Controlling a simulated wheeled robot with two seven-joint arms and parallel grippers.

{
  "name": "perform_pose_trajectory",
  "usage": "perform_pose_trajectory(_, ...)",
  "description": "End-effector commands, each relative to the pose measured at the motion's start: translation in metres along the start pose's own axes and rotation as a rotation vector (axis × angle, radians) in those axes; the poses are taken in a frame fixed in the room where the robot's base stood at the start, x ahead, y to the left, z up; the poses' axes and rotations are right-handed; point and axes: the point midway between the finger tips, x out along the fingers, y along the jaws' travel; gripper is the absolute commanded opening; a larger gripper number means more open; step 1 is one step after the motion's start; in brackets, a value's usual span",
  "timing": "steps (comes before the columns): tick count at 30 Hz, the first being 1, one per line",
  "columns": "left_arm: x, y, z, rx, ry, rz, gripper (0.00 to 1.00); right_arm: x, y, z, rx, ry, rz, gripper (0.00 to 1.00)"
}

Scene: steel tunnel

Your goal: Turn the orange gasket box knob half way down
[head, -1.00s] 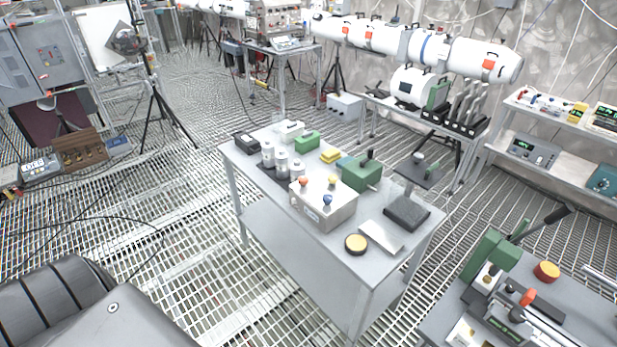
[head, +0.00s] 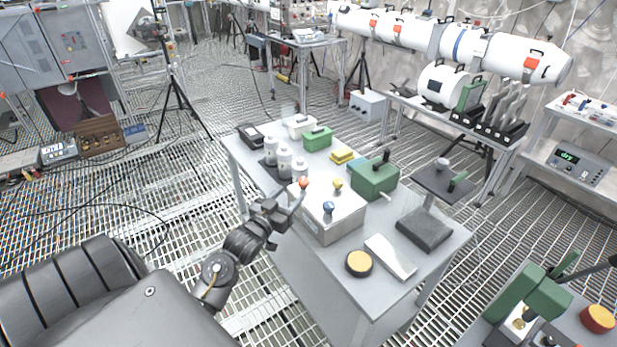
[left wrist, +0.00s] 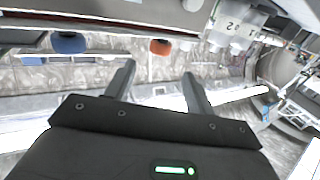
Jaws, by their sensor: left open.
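The gasket box (head: 328,222) is a pale metal box on the grey table, with an orange knob (head: 303,183), a yellow knob (head: 338,184) and a blue knob (head: 328,207) on top. My left gripper (head: 294,203) is at the box's left side, close to the orange knob. In the left wrist view the left gripper (left wrist: 159,76) is open and empty. There the orange knob (left wrist: 160,47) lies beyond the fingertips, in line with the gap, and the blue knob (left wrist: 69,42) is to the left. Contact with the orange knob cannot be told. My right gripper is out of view.
White-grey canisters (head: 285,162) stand behind the box. A green box (head: 374,180) is to its right. A round yellow-topped disc (head: 359,263) and a pale flat plate (head: 390,257) lie in front. The grated floor left of the table is open.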

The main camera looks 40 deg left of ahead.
Motion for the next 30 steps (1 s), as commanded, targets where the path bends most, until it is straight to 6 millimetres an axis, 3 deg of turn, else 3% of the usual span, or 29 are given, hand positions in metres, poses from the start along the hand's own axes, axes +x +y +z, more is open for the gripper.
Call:
perform_pose_trajectory(15,0.087,0.001,-0.001,-0.002,0.000,0.001,0.54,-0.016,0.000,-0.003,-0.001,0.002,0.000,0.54)
perform_pose_trajectory(21,0.102,0.001,0.000,0.000,-0.001,0.001,0.54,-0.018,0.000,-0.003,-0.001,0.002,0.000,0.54)
perform_pose_trajectory(30,0.104,0.001,0.001,0.001,-0.001,0.002,0.54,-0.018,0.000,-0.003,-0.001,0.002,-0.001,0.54)
